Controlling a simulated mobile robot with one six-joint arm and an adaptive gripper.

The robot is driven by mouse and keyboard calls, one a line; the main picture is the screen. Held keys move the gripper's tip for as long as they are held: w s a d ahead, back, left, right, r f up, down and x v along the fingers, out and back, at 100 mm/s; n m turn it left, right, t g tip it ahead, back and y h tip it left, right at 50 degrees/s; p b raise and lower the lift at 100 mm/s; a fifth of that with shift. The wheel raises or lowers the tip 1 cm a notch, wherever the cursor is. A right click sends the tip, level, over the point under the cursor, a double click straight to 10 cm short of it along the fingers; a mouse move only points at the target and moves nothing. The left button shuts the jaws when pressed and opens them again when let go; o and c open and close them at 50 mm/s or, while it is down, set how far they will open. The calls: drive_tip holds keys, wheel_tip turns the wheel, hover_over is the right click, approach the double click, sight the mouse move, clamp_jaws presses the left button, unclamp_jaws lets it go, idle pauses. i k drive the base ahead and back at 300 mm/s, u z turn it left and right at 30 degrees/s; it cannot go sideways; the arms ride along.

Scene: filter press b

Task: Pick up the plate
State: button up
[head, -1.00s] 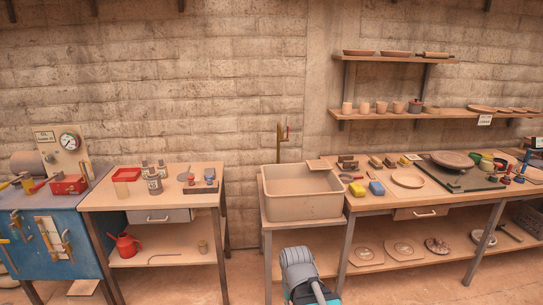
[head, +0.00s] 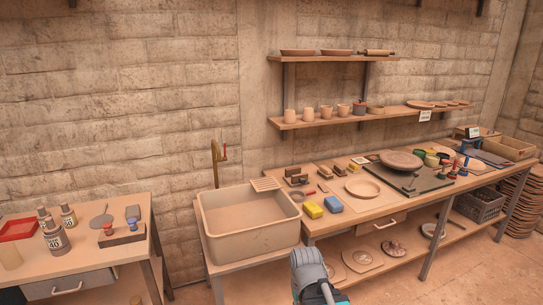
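A round, shallow clay-coloured plate (head: 362,188) lies flat on the right-hand workbench, just right of a blue sponge (head: 333,204). A larger round, thicker disc (head: 401,160) rests on a dark green board further back right. Several flat round pieces (head: 440,104) lie on the lower wall shelf, and shallow dishes (head: 297,52) sit on the upper shelf. Which of these is meant by the plate I cannot tell. Part of my grey and teal arm shows at the bottom centre, in front of the bench. My gripper's fingers are not visible.
A deep clay-coloured sink (head: 249,222) with a brass tap (head: 217,160) stands left of the bench. A yellow sponge (head: 312,209) and small tools crowd the bench's left part. A table with bottles (head: 56,238) stands at far left. Open floor lies in front.

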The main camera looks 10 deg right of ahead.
sight(364, 189)
drive_tip(key=z, duration=0.3)
drive_tip(key=i, duration=0.65)
drive_tip(key=z, duration=0.65)
drive_tip(key=i, duration=0.6)
drive_tip(key=z, duration=0.25)
drive_tip(key=k, duration=0.9)
drive_tip(key=z, duration=0.15)
drive_tip(key=i, duration=0.8)
